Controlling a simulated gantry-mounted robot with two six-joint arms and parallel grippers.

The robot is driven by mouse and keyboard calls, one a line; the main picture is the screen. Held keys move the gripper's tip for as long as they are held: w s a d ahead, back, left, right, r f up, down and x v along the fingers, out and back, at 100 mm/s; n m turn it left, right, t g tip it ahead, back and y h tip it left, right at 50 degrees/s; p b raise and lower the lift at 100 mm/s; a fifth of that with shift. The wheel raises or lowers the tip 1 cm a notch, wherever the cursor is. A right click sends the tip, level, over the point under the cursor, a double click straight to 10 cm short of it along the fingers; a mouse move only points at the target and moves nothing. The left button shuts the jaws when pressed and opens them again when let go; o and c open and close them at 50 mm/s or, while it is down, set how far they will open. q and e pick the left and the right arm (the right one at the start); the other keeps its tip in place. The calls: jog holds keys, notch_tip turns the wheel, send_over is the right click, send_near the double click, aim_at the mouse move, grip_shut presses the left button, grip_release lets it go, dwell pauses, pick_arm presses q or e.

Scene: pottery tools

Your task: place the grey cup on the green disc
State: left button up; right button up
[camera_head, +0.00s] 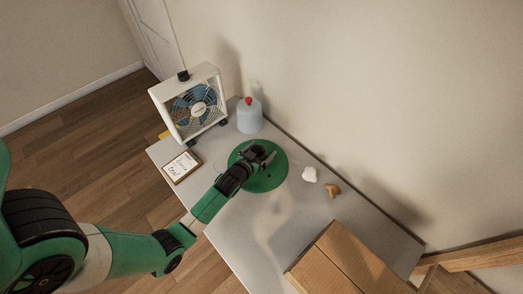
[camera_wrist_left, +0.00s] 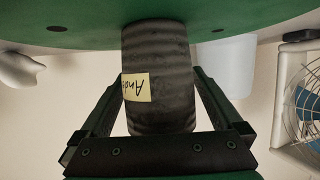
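The grey cup (camera_wrist_left: 158,55) is a dark, ribbed cylinder with a yellow paper label reading roughly "Ando". In the wrist view, which looks upside down, it sits between the fingers of my left gripper (camera_wrist_left: 157,75), which appear to press on both sides. The cup's base end overlaps the green disc (camera_wrist_left: 70,22); I cannot tell whether it touches or hovers just above. In the head view my left gripper (camera_head: 266,157) is over the middle of the green disc (camera_head: 273,180), and the cup is hard to separate from the dark fingers. My right gripper is not in view.
A white box fan (camera_head: 193,108) and a grey-blue bottle with a red cap (camera_head: 249,117) stand behind the disc. A note board (camera_head: 182,167) lies left. A white lump (camera_head: 309,174) and a brown piece (camera_head: 332,190) lie right. A cardboard box (camera_head: 345,262) fills the front right.

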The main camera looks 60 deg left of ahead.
pick_arm(q)
jog(key=shift+r, duration=0.25)
jog(key=p+v, duration=0.3)
jog(key=v, duration=0.9)
jog(key=shift+w, duration=0.1)
jog(key=w+d+r+m+t, duration=0.1)
jog(key=w+d+r+t, duration=0.3)
jog(key=r, duration=0.7)
jog(key=w+r+m+t+h, duration=0.1)
jog(key=w+r, duration=0.6)
jog(key=r, duration=0.3)
jog(key=w+d+r+t, duration=0.25)
jog(key=w+r, duration=0.25)
jog(key=r, duration=0.6)
jog(key=s+d+r+m+t+h, duration=0.2)
jog(key=d+r, duration=0.3)
jog(key=r, duration=0.5)
jog(key=s+d+r+m+t+h, duration=0.2)
jog(key=s+d+r+t+h, duration=0.1)
jog(key=r, duration=0.8)
jog(key=s+d+r+m+t+h, duration=0.2)
jog(key=s+d+r+t+h, duration=0.1)
jog(key=d+r, duration=0.4)
notch_tip(320, 180, up, 3)
jog(key=shift+s+r+t+h, duration=0.2)
jog(key=shift+t+h, duration=0.25)
jog(key=shift+h, duration=0.05)
